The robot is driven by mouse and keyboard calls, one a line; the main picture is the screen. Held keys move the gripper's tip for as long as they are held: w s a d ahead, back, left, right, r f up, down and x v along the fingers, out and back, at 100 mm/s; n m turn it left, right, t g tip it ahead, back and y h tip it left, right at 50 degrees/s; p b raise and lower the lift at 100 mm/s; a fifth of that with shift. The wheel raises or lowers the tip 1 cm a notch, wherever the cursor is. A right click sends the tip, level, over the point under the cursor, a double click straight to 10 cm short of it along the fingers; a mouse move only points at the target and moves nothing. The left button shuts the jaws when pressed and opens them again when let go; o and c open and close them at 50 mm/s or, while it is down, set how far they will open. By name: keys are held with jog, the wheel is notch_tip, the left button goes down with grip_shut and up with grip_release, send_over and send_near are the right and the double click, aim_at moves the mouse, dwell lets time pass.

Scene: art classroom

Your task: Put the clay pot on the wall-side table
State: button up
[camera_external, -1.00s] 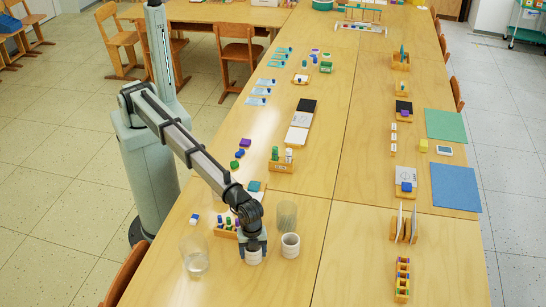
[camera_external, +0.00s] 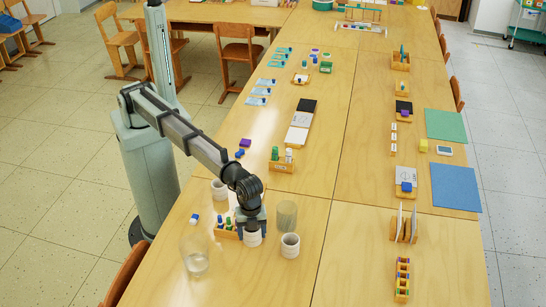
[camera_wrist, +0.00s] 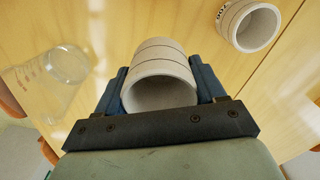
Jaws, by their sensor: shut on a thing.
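My gripper (camera_external: 252,230) is shut on a pale grey, cylindrical clay pot (camera_external: 253,240) with thin rings around it. It holds the pot a little above the near end of the left table row (camera_external: 313,180). In the wrist view the held pot (camera_wrist: 162,52) sits between the two blue fingers of my gripper (camera_wrist: 160,88), its open mouth facing the camera. A similar pot (camera_external: 290,246) stands just to the right, and it also shows in the wrist view (camera_wrist: 225,24). I cannot tell which surface is the wall-side table.
A clear jar (camera_external: 194,258) stands left of my gripper, and a greyish cylinder (camera_external: 287,215) stands behind right.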

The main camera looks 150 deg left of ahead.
jog(key=r, duration=0.3)
jog(key=a+r, duration=0.1)
jog(key=r, duration=0.1)
jog(key=shift+r, duration=0.15)
jog(key=s+a+n, duration=0.3)
jog(key=s+a, duration=0.3)
jog(key=a, duration=0.8)
jog(key=s+a+n, duration=0.3)
jog(key=s+a, duration=0.3)
jog(key=a, duration=0.9)
jog(key=s+a+n, duration=0.3)
jog(key=s+a, duration=0.3)
jog(key=a, duration=0.8)
jog(key=s+a+n, duration=0.5)
jog(key=s+a, duration=1)
jog(key=s, duration=0.5)
jog(key=s+a+n, duration=0.4)
jog(key=s+a, duration=1.1)
jog(key=s, duration=0.4)
jog(key=shift+f, duration=7.6)
jog(key=shift+f, duration=0.15)
